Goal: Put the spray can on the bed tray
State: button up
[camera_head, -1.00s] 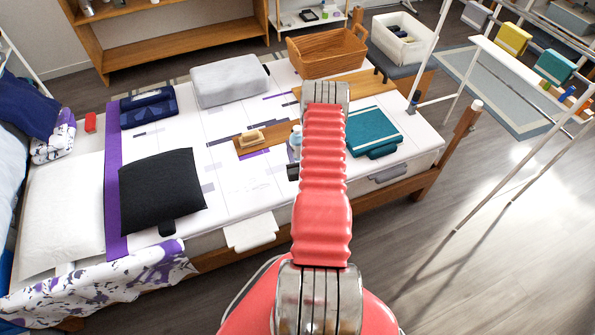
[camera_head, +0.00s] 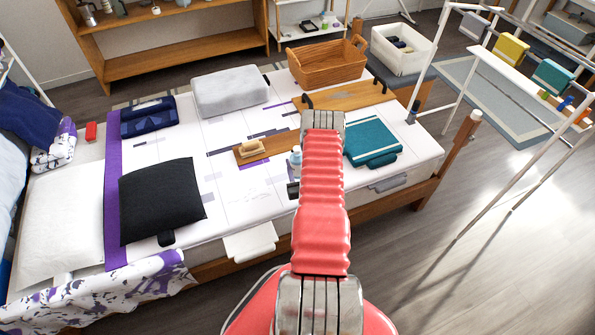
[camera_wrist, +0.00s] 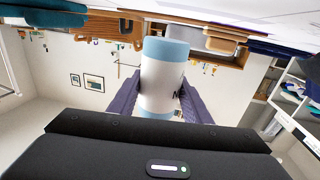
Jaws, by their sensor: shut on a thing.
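The spray can (camera_wrist: 163,75), white with light blue ends, is between the two dark fingers of my gripper (camera_wrist: 162,90) in the wrist view. My gripper is shut on it. In the head view, a small part of the can (camera_head: 295,158) shows at the left edge of my arm, above the bed, with a dark bit of my gripper (camera_head: 293,188) below it. The rest is hidden behind my arm. The bed tray (camera_head: 360,95), a wooden board with black handles, lies on the bed's far end, beyond the can in the picture. My arm covers its near left part.
A wicker basket (camera_head: 328,65) stands just behind the tray. A grey case (camera_head: 230,90) is left of it, and a folded teal cloth (camera_head: 371,141) lies in front. A small wooden board with a brush (camera_head: 262,150) lies left of my arm. A white drying rack (camera_head: 500,150) stands right.

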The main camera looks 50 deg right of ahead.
jog(key=shift+f, duration=0.1)
jog(key=shift+f, duration=1.8)
jog(key=shift+f, duration=0.15)
jog(key=o, duration=1.3)
jog(key=shift+s+a+f, duration=0.1)
jog(key=v, duration=1.3)
jog(key=shift+s+a, duration=0.15)
jog(key=shift+a, duration=0.1)
